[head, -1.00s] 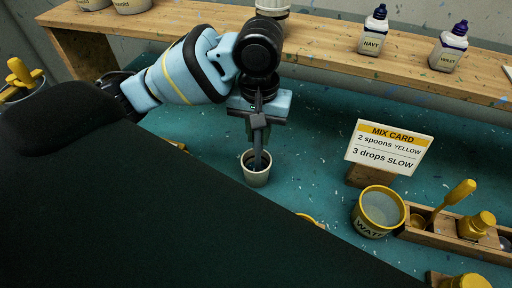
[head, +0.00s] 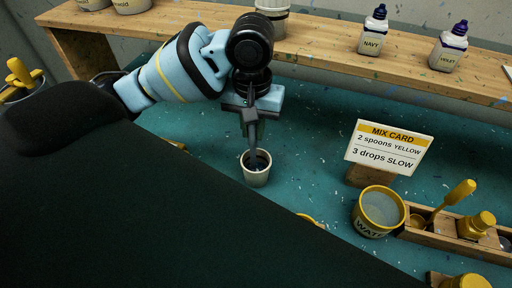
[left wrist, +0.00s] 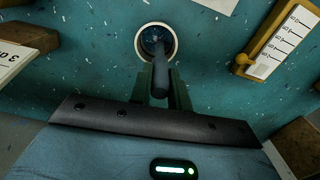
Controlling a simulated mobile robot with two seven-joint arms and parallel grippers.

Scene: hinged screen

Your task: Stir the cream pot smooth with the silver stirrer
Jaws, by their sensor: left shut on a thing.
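The cream pot (head: 257,175) stands upright on the teal bench in the head view, and its rim and dark inside show in the left wrist view (left wrist: 174,38). My left gripper (head: 250,128) is above the pot, shut on the stirrer (head: 253,156). The stirrer points down into the pot's mouth and looks dark grey here. The stirrer also shows in the left wrist view (left wrist: 160,77), with its lower end inside the pot. The contents are dark, and their smoothness cannot be told. My right gripper is not in view.
A mix card (head: 389,146) stands on a wooden block right of the pot. A yellow water pot (head: 367,226) and a wooden tray (head: 440,240) are further right. A shelf (head: 330,45) with bottles runs behind. The bench around the cream pot is mostly clear.

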